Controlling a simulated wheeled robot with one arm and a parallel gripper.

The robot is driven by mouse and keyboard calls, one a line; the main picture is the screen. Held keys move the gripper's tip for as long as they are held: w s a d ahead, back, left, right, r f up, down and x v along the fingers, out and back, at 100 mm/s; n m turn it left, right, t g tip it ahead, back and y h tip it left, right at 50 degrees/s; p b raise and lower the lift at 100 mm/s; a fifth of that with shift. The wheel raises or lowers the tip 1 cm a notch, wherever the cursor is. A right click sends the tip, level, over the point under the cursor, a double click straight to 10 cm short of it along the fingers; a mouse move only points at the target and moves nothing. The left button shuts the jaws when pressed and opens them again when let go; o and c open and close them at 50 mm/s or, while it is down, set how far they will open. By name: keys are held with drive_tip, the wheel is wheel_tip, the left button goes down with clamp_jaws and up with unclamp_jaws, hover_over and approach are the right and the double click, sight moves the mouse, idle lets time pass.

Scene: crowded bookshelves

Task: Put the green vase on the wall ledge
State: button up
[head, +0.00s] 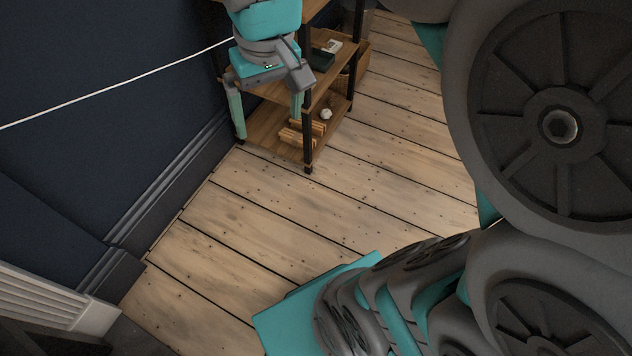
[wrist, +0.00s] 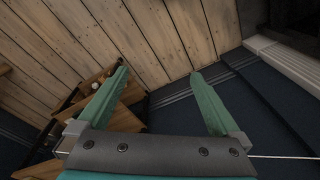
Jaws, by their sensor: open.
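My gripper (head: 266,108) is at the upper left in the head view, pointing down, with its two green fingers apart and nothing between them. It overlaps the front of a wooden shelf unit (head: 262,140) in that view. In the wrist view my open gripper (wrist: 159,76) shows bare floorboards and dark baseboard beyond its fingertips. I do not see a green vase in either view. I cannot make out a wall ledge for certain; a thin white line (head: 120,83) crosses in front of the dark wall and passes behind my gripper.
The shelf unit has dark posts and holds a dark box (head: 321,60), a small white round thing (head: 326,114) and slatted wooden pieces (head: 296,132). A dark blue wall (head: 80,150) with baseboard stands at left. A white slatted panel (head: 45,300) is lower left. The plank floor (head: 260,220) is clear.

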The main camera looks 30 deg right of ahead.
drive_tip(key=s+d+f+g, duration=0.2)
drive_tip(key=s+f, duration=0.8)
drive_tip(key=s, duration=0.5)
drive_tip(key=shift+g+h, duration=0.3)
drive_tip(key=shift+g, duration=0.1)
drive_tip(key=shift+w+f, duration=0.1)
idle(0.4)
